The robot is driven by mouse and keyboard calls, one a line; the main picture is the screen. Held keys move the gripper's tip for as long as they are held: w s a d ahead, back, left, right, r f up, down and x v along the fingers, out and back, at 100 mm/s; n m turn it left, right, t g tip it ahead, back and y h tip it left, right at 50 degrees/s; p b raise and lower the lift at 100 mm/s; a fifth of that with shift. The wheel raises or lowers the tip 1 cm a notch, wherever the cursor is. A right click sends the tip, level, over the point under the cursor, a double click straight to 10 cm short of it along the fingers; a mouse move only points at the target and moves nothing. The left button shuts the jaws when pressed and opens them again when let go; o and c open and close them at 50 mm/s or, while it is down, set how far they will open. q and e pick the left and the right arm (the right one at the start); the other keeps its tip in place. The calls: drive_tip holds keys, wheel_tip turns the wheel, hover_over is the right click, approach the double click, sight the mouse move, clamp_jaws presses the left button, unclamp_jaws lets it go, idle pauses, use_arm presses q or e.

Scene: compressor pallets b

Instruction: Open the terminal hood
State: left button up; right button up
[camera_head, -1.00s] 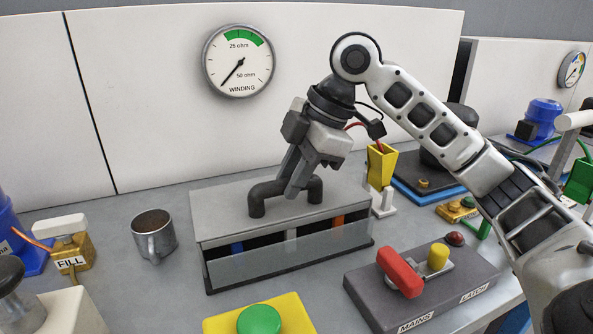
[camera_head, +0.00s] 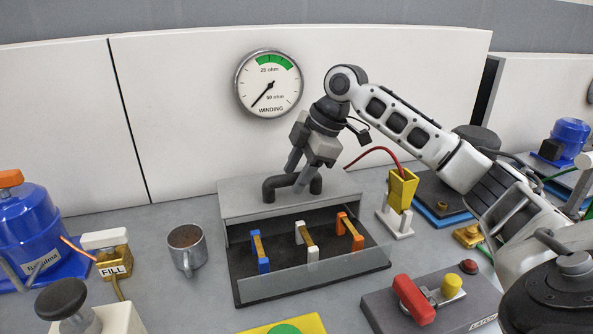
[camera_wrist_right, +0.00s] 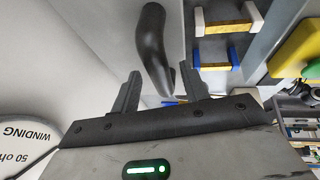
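The grey terminal hood (camera_head: 235,200) sits back against the panel side of its dark terminal base (camera_head: 245,290). Its front stands open, showing blue, white and orange terminals with brass-coloured links behind a low clear pane. A dark arched handle (camera_head: 268,190) is on top of the hood. My right gripper (camera_head: 298,174) is pointed down at this handle. In the right wrist view, its two fingers (camera_wrist_right: 159,88) are apart, with the handle (camera_wrist_right: 152,45) between them and slight gaps showing. Contact with the handle is unclear. My left gripper is not in view.
A winding gauge (camera_head: 269,83) is on the white panel behind. A metal mug (camera_head: 187,250) stands left of the base. A yellow holder (camera_head: 402,188) with a red cable stands right. A grey switch box (camera_head: 450,312) with a red lever is front right.

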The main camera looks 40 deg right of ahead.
drive_tip(key=p+v, duration=0.1)
drive_tip(key=v, duration=1.5)
drive_tip(key=shift+p, duration=0.35)
